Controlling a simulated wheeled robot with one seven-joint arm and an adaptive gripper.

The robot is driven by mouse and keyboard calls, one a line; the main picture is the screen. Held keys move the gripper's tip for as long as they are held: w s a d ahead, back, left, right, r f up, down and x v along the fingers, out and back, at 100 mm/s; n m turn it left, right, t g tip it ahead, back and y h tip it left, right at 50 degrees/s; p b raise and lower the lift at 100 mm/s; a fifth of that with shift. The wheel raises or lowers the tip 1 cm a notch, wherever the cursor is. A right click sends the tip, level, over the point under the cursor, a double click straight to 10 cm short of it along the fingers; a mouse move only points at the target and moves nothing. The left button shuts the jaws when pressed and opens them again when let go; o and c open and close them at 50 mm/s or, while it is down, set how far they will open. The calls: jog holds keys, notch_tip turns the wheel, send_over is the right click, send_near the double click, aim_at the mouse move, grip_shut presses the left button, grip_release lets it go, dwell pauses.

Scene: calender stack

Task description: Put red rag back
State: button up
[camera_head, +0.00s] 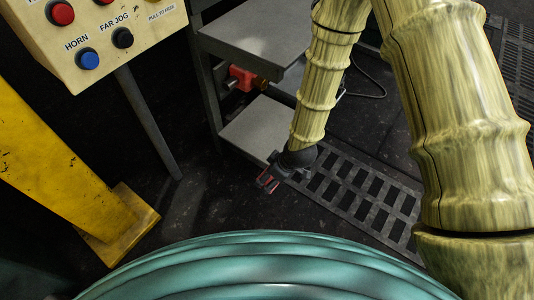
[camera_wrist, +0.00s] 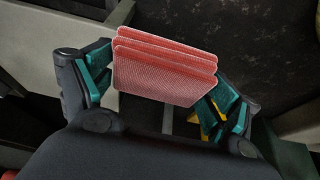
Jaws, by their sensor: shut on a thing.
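The red rag (camera_wrist: 165,75) is folded in several layers with pale edges and fills the space between my gripper's fingers in the wrist view. My gripper (camera_wrist: 161,84) is shut on it, with one teal-padded finger at each side. In the head view my gripper (camera_head: 267,180) hangs low over the dark floor, just in front of the grey shelf unit. Only a small red bit of the rag shows there. The rag is clear of the shelves in the head view.
A grey shelf unit (camera_head: 245,38) stands behind my gripper, with a lower shelf (camera_head: 262,130) and a red object (camera_head: 243,78) between levels. A floor grating (camera_head: 350,195) lies to the right. A button panel (camera_head: 95,35) and yellow post (camera_head: 60,165) stand left.

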jog(key=b, duration=0.6)
send_over(264, 152)
jog(key=s+d, duration=0.1)
jog(key=s, duration=0.1)
jog(key=shift+d+f, duration=0.15)
jog(key=shift+f, duration=0.65)
jog(key=shift+w+r, duration=0.1)
jog(key=shift+w, duration=0.45)
notch_tip(264, 152, down, 4)
jog(key=b, duration=0.3)
jog(key=shift+r, duration=0.2)
jog(key=o, duration=0.8)
jog(key=shift+c, duration=0.2)
